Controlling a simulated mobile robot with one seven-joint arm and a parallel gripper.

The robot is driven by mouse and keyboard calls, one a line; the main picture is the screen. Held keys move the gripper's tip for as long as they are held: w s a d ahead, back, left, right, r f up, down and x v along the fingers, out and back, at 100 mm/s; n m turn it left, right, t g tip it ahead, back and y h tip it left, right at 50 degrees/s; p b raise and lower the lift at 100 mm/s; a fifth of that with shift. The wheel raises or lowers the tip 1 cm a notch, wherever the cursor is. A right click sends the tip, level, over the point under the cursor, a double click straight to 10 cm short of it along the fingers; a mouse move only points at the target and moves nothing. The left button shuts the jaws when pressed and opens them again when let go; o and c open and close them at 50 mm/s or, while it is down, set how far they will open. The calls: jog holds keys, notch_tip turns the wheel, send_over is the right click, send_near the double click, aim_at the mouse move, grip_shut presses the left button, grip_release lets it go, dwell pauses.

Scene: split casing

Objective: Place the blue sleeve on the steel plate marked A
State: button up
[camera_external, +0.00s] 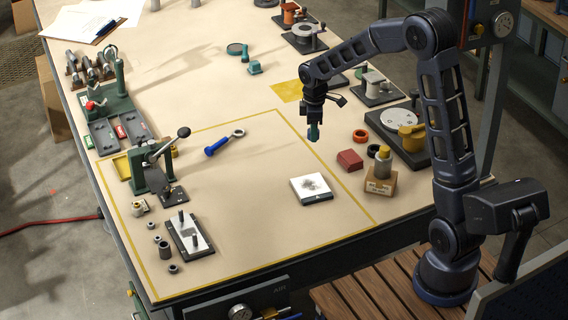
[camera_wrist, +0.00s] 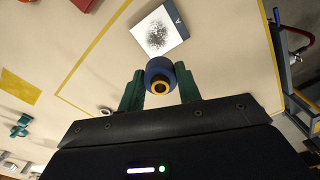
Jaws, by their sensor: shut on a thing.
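My gripper (camera_external: 313,132) hangs above the table, up and behind the steel plate. In the wrist view my gripper (camera_wrist: 160,80) has its two green fingers shut on the blue sleeve (camera_wrist: 158,67), one finger on each side. The sleeve is a short dark blue ring with a yellow inner ring and a dark bore at its near end. In the external view the fingers mostly hide it. The steel plate marked A (camera_external: 318,195) is a pale square block with a dark speckled patch on top.
A red block (camera_external: 350,160) and a cardboard box (camera_external: 380,185) with a yellow-topped part stand right of the plate. A lever press (camera_external: 155,170) stands farther left. The table around the plate is mostly clear.

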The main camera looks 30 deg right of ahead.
notch_tip(320, 180, down, 19)
jog(key=shift+f, duration=0.2)
dwell(0.4)
jog(key=shift+f, duration=0.15)
jog(key=o, duration=1.1)
notch_tip(320, 180, up, 12)
notch_tip(320, 180, up, 11)
jog(key=m+t, duration=0.1)
jog(key=m, duration=0.2)
send_over(312, 187)
jog(key=s+d, duration=0.4)
jog(key=s, duration=0.2)
jog(key=s+d+r+m+t, duration=0.1)
jog(key=s+d+r+m, duration=0.2)
jog(key=s, duration=0.6)
jog(key=s+d+r+m+t, duration=0.1)
jog(key=s+d+r+m, duration=0.2)
jog(key=s+r, duration=0.3)
jog(key=s+d+r+m+t, duration=0.1)
jog(key=s+d+r+m, duration=0.2)
jog(key=s, duration=1)
jog(key=shift+s+r+m+t, duration=0.15)
jog(key=shift+r, duration=0.5)
jog(key=shift+s+r+m+t, duration=0.1)
jog(key=shift+r+m+t, duration=0.05)
jog(key=shift+r, duration=0.45)
